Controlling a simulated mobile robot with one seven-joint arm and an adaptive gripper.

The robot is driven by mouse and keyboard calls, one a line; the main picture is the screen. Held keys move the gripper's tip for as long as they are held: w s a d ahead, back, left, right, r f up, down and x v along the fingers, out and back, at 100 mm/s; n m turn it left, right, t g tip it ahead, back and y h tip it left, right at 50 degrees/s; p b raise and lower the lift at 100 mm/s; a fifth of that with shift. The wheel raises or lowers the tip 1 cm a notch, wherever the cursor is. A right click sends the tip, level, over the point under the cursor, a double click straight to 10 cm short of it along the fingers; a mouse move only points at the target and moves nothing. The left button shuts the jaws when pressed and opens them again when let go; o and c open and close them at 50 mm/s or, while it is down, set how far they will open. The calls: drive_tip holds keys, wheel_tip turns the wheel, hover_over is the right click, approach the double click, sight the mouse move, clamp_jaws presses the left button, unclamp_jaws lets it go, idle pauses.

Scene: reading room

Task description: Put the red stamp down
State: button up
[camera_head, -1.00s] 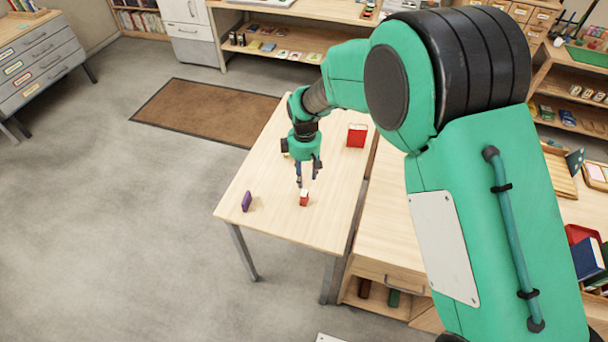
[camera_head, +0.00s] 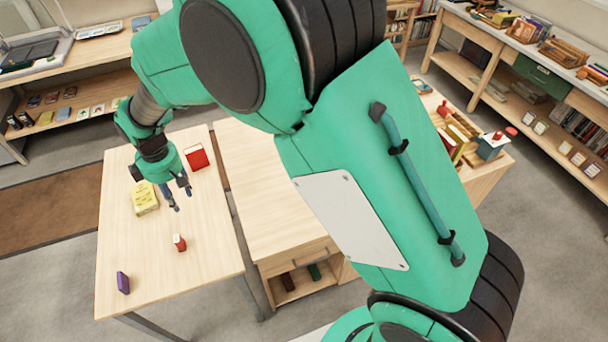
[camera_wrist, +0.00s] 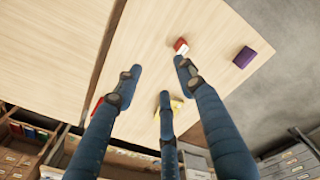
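The red stamp (camera_head: 180,243), a small red block with a whitish top, stands on the light wooden table (camera_head: 215,262). In the wrist view the stamp (camera_wrist: 181,46) lies beyond the fingertips, apart from them. My gripper (camera_head: 176,196) is above the table, behind the stamp in the head view. Its blue fingers (camera_wrist: 150,88) are spread, with nothing between them.
A purple block (camera_head: 123,283) stands near the table's front left; it also shows in the wrist view (camera_wrist: 244,57). A yellow object (camera_head: 144,198) lies left of my gripper. A red box (camera_head: 196,157) stands behind. A wooden cabinet (camera_head: 262,190) adjoins on the right.

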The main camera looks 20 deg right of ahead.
drive_tip(key=s+d+r+m+t, duration=0.1)
drive_tip(key=s+d+r+m, duration=0.25)
drive_tip(key=d+r, duration=0.65)
drive_tip(key=s+d+r+m+t, duration=0.1)
drive_tip(key=s+d+r+m, duration=0.3)
drive_tip(key=d+r, duration=0.55)
drive_tip(key=s+d+r+m+t, duration=0.1)
drive_tip(key=s+d+r+m, duration=0.1)
drive_tip(key=s+d, duration=0.5)
drive_tip(key=s+d+r+m+t, duration=0.1)
drive_tip(key=s+d+m, duration=0.4)
drive_tip(key=s, duration=0.9)
drive_tip(key=d+r, duration=0.1)
drive_tip(key=d, duration=0.2)
drive_tip(key=shift+r+t+h, duration=0.3)
drive_tip(key=shift+r+t, duration=0.05)
drive_tip(key=shift+t, duration=0.05)
drive_tip(key=shift+d, duration=0.1)
drive_tip(key=shift+f+b, duration=0.5)
